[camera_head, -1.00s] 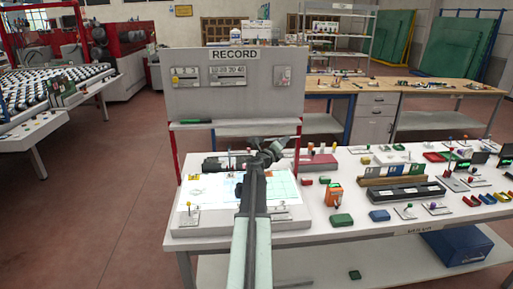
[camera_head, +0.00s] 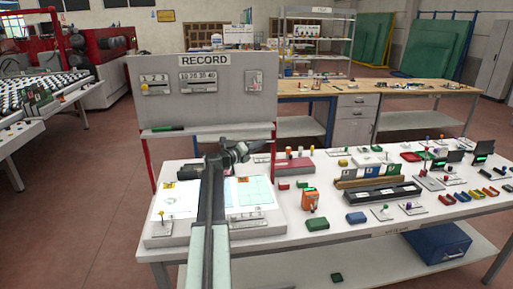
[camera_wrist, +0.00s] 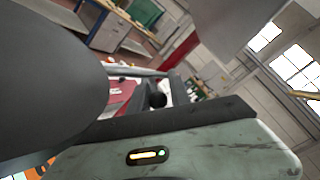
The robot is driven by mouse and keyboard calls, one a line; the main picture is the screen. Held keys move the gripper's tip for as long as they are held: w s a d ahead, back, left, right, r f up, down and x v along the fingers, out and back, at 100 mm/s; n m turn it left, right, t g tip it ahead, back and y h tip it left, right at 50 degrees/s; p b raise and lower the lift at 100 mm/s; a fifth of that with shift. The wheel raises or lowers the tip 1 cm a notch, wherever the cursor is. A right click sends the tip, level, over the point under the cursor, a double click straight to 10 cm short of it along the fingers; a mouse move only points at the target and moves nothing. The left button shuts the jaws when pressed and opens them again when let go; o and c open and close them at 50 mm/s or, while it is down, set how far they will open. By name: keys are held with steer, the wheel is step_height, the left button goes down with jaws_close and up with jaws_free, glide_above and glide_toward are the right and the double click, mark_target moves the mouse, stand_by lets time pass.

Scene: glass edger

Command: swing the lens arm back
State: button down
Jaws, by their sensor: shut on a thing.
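My gripper (camera_head: 238,152) is at the upper edge of the white work station (camera_head: 180,232), below the RECORD panel. In the wrist view a small dark knob (camera_wrist: 158,100) shows between the finger parts, and I take it for part of the lens arm. My gripper is shut on it. A thin dark bar (camera_head: 262,145) shows just right of my gripper; I cannot tell whether it is the same part. My own arm and gripper hide much of the lens arm and its pivot.
The RECORD panel (camera_head: 205,92) stands close behind my gripper, with a green marker (camera_head: 168,129) on its ledge. An orange device (camera_head: 310,200), a green block (camera_head: 302,220) and a blue block (camera_head: 356,218) sit to the right. A long black tray (camera_head: 382,192) lies beyond.

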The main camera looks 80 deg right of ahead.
steer(key=shift+s+f, duration=0.1)
steer(key=shift+s, duration=0.15)
steer(key=c, duration=1.4)
jaws_free()
steer(key=shift+c, duration=0.2)
steer(key=shift+o, duration=0.7)
steer(key=shift+s+d+f, duration=0.1)
steer(key=shift+d+f, duration=0.05)
steer(key=shift+d, duration=0.05)
steer(key=v, duration=0.8)
steer(key=shift+w, duration=0.2)
